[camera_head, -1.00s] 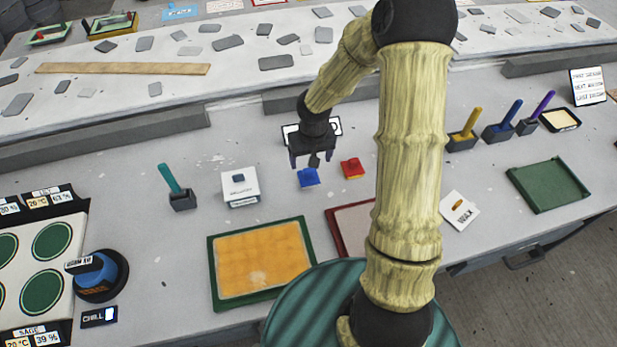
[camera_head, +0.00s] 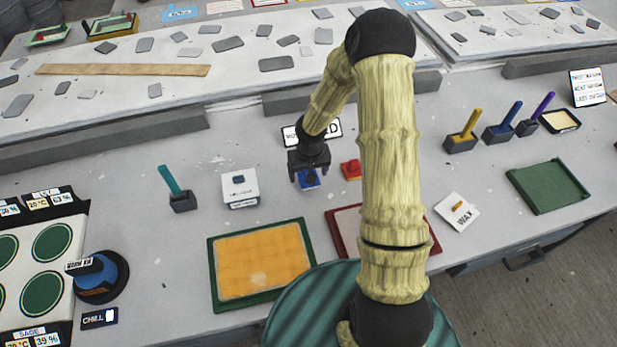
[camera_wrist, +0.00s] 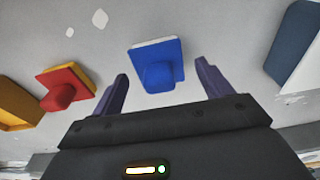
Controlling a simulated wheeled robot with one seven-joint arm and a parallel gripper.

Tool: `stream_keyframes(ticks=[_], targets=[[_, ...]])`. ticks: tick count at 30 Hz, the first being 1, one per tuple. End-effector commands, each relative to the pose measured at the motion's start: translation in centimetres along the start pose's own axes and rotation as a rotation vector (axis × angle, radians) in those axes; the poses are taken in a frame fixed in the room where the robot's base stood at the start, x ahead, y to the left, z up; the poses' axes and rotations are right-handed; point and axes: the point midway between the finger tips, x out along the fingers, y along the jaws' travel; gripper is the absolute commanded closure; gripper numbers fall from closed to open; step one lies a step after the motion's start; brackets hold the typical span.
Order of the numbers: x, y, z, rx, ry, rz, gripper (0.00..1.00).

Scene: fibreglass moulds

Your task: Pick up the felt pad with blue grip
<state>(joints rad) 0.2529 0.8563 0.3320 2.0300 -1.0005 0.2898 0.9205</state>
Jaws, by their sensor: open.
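The felt pad with blue grip (camera_head: 311,181) lies on the grey bench, partly hidden by my gripper in the head view. In the wrist view the blue pad (camera_wrist: 157,66) shows its blue grip and a pale felt edge at its far side. My gripper (camera_head: 308,181) is open over the blue pad. In the wrist view the fingers of my gripper (camera_wrist: 162,80) stand on either side of the pad's near part, with gaps on both sides and nothing held.
A red-gripped pad (camera_head: 351,169) lies close to the right. A white box (camera_head: 240,188) and a teal-handled tool in a dark holder (camera_head: 178,190) stand to the left. An orange-filled green tray (camera_head: 262,262) and a red-rimmed tray (camera_head: 345,222) lie nearer me.

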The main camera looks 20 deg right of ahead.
Motion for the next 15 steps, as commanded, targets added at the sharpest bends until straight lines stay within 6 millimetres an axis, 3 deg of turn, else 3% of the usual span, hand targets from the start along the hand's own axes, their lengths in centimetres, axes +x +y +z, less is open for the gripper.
stream_keyframes(ticks=[3,15], targets=[[1.18,-0.05,0.03,-0.002,-0.001,-0.001,0.22],[1.26,-0.11,0.02,-0.002,0.000,-0.001,0.22]])
